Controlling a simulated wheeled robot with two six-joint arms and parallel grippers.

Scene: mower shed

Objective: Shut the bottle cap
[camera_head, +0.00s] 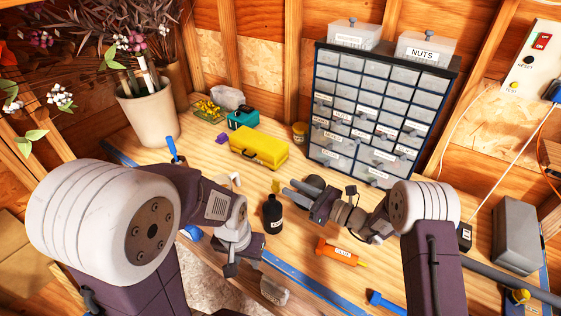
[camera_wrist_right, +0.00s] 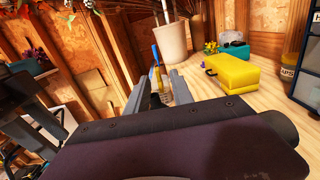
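A small black bottle (camera_head: 272,214) with a pale label stands upright near the front middle of the bench. A small yellow piece (camera_head: 276,186) shows just above it; I cannot tell whether it is the cap or joined to the bottle. My right gripper (camera_head: 288,188) is open, its two fingers pointing left, just beyond and above the bottle. In the right wrist view, the fingers (camera_wrist_right: 158,90) are apart, with a small dark and pale item between or behind them. My left gripper (camera_head: 243,262) is low at the bench's front edge, left of the bottle; its finger gap is unclear.
A yellow case (camera_head: 259,147), teal box (camera_head: 243,119) and plant pot (camera_head: 149,113) stand at the back. A labelled drawer cabinet (camera_head: 372,112) stands back right. Clear bench lies between the bottle and the yellow case.

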